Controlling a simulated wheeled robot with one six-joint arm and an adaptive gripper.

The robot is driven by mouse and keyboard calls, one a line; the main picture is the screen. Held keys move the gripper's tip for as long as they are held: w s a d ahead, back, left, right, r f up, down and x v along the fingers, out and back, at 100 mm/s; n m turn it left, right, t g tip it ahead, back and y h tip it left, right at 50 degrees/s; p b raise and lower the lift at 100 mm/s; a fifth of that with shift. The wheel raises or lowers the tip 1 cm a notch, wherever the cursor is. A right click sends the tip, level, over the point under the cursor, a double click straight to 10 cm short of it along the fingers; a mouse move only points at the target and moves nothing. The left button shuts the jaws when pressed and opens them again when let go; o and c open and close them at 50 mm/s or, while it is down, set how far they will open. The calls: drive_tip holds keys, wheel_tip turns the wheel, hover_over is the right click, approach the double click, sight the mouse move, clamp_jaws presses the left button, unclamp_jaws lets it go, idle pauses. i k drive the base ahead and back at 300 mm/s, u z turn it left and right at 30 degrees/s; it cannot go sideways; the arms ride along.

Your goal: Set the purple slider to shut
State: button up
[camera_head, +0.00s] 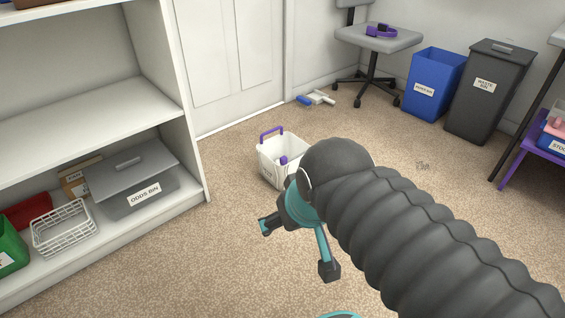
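My gripper (297,249) is low over the carpet near the middle of the view, its two dark-tipped teal fingers spread apart with nothing visible between them. A white bin (272,158) with a purple handle stands on the floor just behind my arm. A small purple piece (283,160) shows at the bin; I cannot tell whether it is a slider or what position it is in. My arm hides the bin's right lower part. No other purple slider can be made out.
A shelf unit (90,128) at left holds a grey lidded odds bin (135,182) and a white wire basket (64,228). Blue (434,82) and dark grey (486,92) bins stand at back right, beside an office chair (380,38) bearing a purple object. Carpet between is mostly clear.

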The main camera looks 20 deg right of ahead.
sight(284, 160)
drive_tip(key=u, duration=0.1)
drive_tip(key=k, duration=0.5)
drive_tip(key=z, duration=1.25)
drive_tip(key=i, duration=1.2)
drive_tip(key=u, duration=0.85)
drive_tip(key=i, duration=0.4)
drive_tip(key=u, duration=0.35)
